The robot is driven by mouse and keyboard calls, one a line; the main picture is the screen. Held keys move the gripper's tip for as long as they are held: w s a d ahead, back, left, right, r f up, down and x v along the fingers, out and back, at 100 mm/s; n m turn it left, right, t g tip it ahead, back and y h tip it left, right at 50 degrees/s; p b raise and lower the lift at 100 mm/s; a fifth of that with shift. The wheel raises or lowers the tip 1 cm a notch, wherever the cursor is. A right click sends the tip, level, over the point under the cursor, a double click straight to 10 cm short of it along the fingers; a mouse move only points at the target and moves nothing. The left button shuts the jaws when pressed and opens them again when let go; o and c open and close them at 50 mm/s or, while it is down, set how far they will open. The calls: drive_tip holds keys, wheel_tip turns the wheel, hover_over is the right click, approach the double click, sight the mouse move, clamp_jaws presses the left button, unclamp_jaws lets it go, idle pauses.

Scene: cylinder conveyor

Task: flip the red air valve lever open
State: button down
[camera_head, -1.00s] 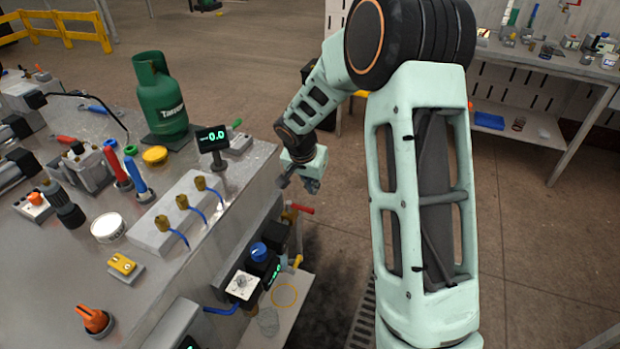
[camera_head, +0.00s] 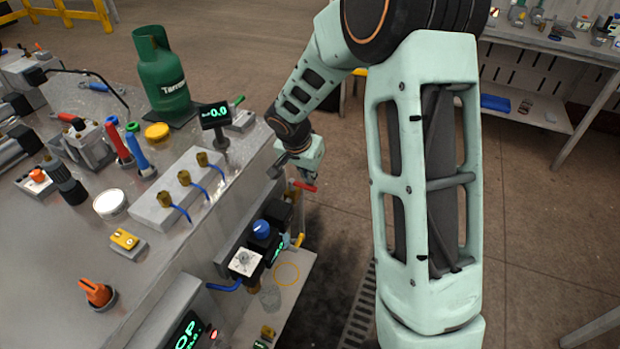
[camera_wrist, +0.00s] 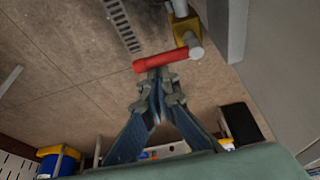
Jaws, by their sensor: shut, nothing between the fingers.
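The red air valve lever (camera_wrist: 160,60) lies crosswise in the wrist view, joined at its right end to a grey pivot on a brass-coloured valve (camera_wrist: 187,27). In the head view the red lever (camera_head: 303,187) sticks out to the right beside the bench's side, just under my gripper (camera_head: 292,176). My gripper (camera_wrist: 157,80) is shut and empty. In the wrist view its fingertips are at the lever's near edge, close to the middle of its length. I cannot tell whether they touch it. In the head view my gripper partly hides the valve.
The bench (camera_head: 50,250) fills the left, with a green gas bottle (camera_head: 160,70) and a small display (camera_head: 215,115) reading 0.0. A blue-knobbed regulator (camera_head: 261,229) sits on its side below the lever. A floor grate (camera_head: 358,310) and open floor lie to the right.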

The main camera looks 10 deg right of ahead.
drive_tip(key=shift+s+f+m+b, duration=0.15)
drive_tip(key=shift+m+b, duration=0.25)
drive_tip(key=shift+b, duration=0.35)
drive_tip(key=m+b, duration=0.1)
drive_tip(key=b, duration=0.1)
drive_tip(key=m+b, duration=0.1)
drive_tip(key=b, duration=0.1)
drive_tip(key=shift+s+a+f+g+h, duration=0.25)
drive_tip(key=shift+s+a+g+h, duration=0.05)
drive_tip(key=shift+s+a+h, duration=0.1)
drive_tip(key=shift+s+a+r+m+g+h+b, duration=0.2)
drive_tip(key=shift+s+a+m+g+b, duration=0.3)
drive_tip(key=shift+m+b, duration=0.75)
drive_tip(key=shift+s+a+r+m+g+h+b, duration=0.15)
drive_tip(key=shift+s+a+m+b, duration=0.35)
drive_tip(key=shift+a+m+b, duration=0.75)
drive_tip(key=shift+d+n+b, duration=0.3)
drive_tip(key=shift+b, duration=0.1)
